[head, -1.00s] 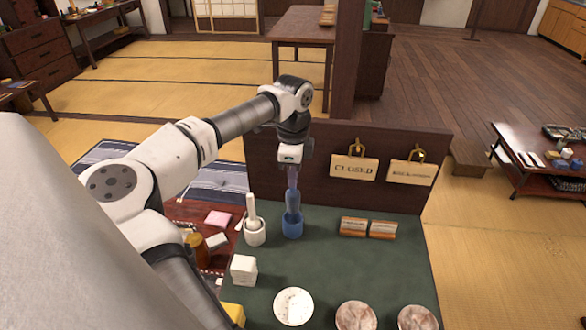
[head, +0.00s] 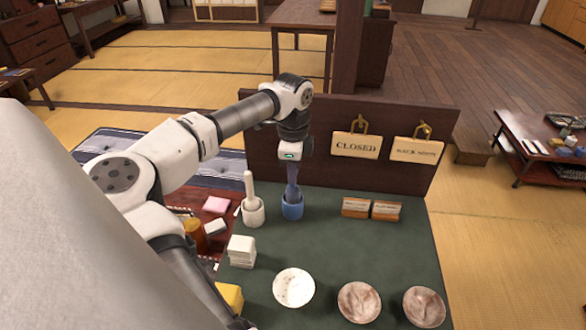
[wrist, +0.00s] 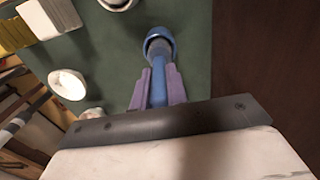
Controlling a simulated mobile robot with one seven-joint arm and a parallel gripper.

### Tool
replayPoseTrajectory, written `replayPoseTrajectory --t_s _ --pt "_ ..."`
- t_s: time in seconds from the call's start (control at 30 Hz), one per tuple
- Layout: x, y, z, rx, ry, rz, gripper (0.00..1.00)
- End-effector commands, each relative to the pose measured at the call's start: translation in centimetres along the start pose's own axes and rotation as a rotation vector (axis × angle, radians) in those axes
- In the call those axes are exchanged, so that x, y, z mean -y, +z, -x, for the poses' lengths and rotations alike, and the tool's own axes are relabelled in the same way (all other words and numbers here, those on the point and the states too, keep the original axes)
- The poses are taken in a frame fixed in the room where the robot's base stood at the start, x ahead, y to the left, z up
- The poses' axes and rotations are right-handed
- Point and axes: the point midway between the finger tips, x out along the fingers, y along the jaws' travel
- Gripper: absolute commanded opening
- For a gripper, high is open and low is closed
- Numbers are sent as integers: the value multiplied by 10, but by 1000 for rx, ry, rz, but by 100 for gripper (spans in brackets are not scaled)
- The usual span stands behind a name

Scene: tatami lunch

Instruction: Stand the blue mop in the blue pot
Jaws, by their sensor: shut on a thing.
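The blue pot (head: 292,211) stands upright on the green table top, in front of the dark upright board. My gripper (head: 292,184) points down right above it, with its purple fingers shut on the blue mop (wrist: 158,90). In the wrist view, the mop's handle runs between the two fingers (wrist: 158,85) towards the blue pot (wrist: 160,38). The mop's lower end is inside the pot's rim. I cannot tell whether it touches the pot's bottom.
A white pot (head: 252,212) with a white-handled tool stands close to the left. White blocks (head: 241,251) and several plates (head: 294,288) lie nearer. The board (head: 420,180) with hanging signs rises behind.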

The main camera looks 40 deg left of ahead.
Motion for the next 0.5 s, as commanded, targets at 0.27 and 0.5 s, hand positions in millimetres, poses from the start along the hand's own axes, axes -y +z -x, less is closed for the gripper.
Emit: replayPoseTrajectory --t_s 0.27,0.5 --pt "0 0 0 0 0 0 34" --pt "0 0 0 0 0 0 40"
